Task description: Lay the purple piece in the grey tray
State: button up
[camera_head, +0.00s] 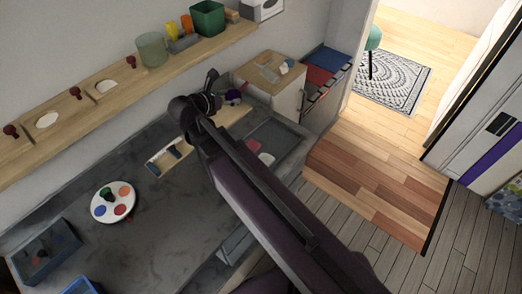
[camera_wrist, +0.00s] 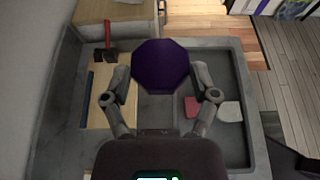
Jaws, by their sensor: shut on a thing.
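The purple piece (camera_wrist: 162,67) is a dark, eight-sided block between the fingers of my gripper (camera_wrist: 161,85) in the wrist view. My gripper is shut on it and holds it up; it hides part of the scene behind it. In the head view the purple piece (camera_head: 233,97) shows just beyond the wrist. The grey tray (camera_head: 285,137) is a shallow, rimmed tray to the right of my wrist, partly hidden by my arm. In the wrist view the tray (camera_wrist: 243,75) lies below and to the right of the purple piece. A red piece (camera_wrist: 192,107) and a pale piece (camera_wrist: 230,111) lie in it.
A wooden board (camera_head: 163,156) lies left of the tray, with a red-headed hammer (camera_wrist: 109,40) near its far end in the wrist view. A white palette (camera_head: 101,213) and a blue-grey bin (camera_head: 45,250) stand farther left. A wooden shelf (camera_head: 120,84) runs along the wall.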

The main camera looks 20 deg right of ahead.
aim_at(275, 138)
jog(key=u, duration=1)
jog(key=k, duration=0.1)
jog(key=z, duration=2.9)
jog(key=i, duration=2.05)
